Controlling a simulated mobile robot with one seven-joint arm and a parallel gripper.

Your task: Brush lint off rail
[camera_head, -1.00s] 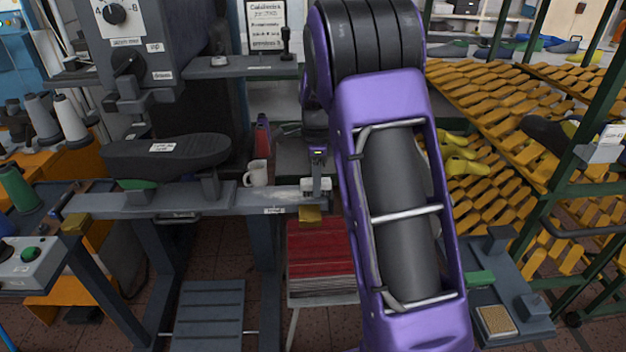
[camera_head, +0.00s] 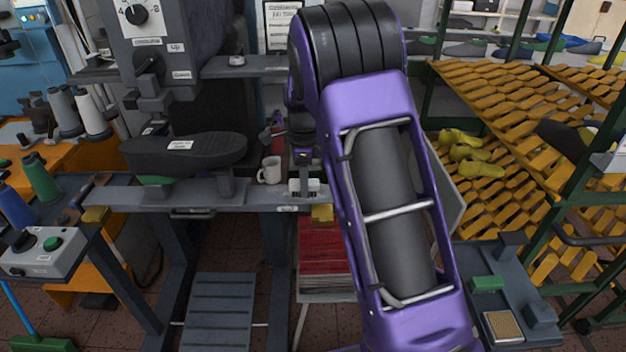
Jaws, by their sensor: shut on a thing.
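The grey rail (camera_head: 128,197) runs across the left half of the head view, with a small white label near its right end. My gripper (camera_head: 303,172) is at the rail's right end, pointing down and partly hidden by my purple arm. It is shut on a small pale block-like thing (camera_head: 305,187), which looks like a brush, low at the rail's top. I cannot tell whether its underside touches the rail. Lint cannot be made out at this size.
A white mug (camera_head: 269,170) stands on the rail close left of my gripper. A dark shoe last (camera_head: 185,152) is mounted further left. A yellow block (camera_head: 322,214) is at the rail's right end. Racks of yellow slats (camera_head: 530,110) fill the right side.

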